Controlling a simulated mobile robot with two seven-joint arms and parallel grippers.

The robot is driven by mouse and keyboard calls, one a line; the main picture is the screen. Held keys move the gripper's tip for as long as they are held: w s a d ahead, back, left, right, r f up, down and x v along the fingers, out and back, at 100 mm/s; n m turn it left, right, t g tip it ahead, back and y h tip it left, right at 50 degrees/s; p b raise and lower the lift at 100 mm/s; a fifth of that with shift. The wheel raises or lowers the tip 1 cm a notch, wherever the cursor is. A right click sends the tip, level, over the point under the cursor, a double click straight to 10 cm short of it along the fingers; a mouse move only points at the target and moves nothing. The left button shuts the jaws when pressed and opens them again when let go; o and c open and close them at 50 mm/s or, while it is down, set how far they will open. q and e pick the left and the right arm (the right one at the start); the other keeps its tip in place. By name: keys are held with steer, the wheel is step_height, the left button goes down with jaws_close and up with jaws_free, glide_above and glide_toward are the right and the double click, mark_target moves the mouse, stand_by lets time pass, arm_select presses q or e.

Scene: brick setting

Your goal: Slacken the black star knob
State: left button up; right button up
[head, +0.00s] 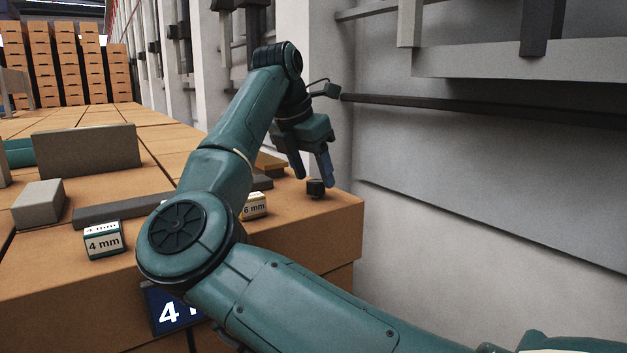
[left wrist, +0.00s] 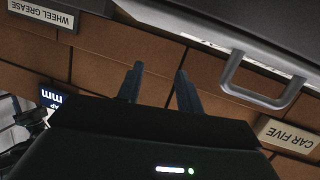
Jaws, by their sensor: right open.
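My left gripper (left wrist: 157,85) shows only in the left wrist view. Its two fingers are apart with nothing between them.
On the bricks stand a 4 mm block (head: 103,240), a 6 mm block (head: 255,206), a grey bar (head: 112,211) and grey blocks (head: 38,204). A grey wall rises at right. The left wrist view shows a grey handle (left wrist: 262,92) and a CAR FIVE label (left wrist: 287,135).

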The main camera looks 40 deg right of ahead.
steer(key=shift+d+f, duration=0.25)
steer(key=shift+f, duration=0.4)
steer(key=shift+c, duration=0.4)
steer(key=c, duration=0.9)
